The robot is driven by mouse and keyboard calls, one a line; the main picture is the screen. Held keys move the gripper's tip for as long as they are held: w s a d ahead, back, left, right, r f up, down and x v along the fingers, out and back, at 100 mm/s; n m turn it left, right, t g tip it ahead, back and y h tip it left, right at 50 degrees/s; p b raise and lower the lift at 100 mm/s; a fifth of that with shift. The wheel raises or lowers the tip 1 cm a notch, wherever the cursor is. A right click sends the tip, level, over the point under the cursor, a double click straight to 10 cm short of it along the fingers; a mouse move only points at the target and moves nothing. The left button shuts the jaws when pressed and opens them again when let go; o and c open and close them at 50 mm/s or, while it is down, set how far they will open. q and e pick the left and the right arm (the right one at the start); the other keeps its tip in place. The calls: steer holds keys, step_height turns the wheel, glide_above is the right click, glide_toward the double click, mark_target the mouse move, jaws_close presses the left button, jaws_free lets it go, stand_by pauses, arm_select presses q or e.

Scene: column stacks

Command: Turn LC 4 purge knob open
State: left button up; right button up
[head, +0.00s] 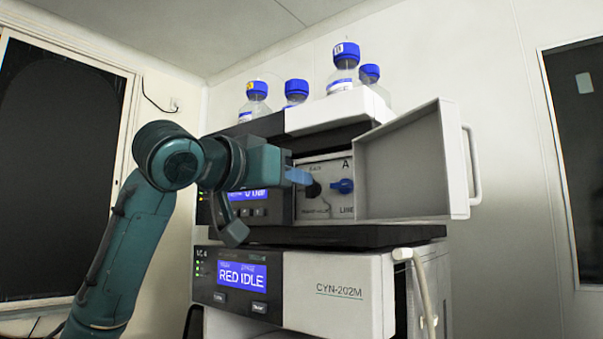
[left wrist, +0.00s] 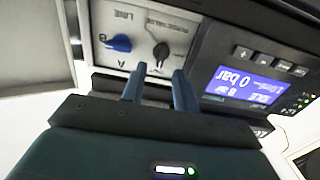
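The purge valve knob is black and sits on the pale panel (head: 327,207) inside the open compartment of the upper instrument. It shows in the head view (head: 313,189) and, upside down, in the left wrist view (left wrist: 161,51). A blue knob (head: 342,186) sits to its right, under the letter A; it also shows in the left wrist view (left wrist: 120,43). My left gripper (head: 299,176) is just in front of the black knob. In the left wrist view its two blue fingers (left wrist: 159,72) are apart with nothing between them, and the knob lies beyond their tips.
The compartment door (head: 405,165) stands open to the right. A lower instrument (head: 338,295) shows RED IDLE on its screen (head: 242,277). The upper screen (left wrist: 240,84) reads 0 bar. Several blue-capped bottles (head: 343,75) stand on top.

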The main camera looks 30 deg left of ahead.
mark_target(311, 189)
arm_select(q)
steer(key=shift+w+d+p, duration=0.15)
steer(key=shift+w+p, duration=0.2)
steer(key=shift+w, duration=1.5)
steer(key=shift+c, duration=0.5)
jaws_close()
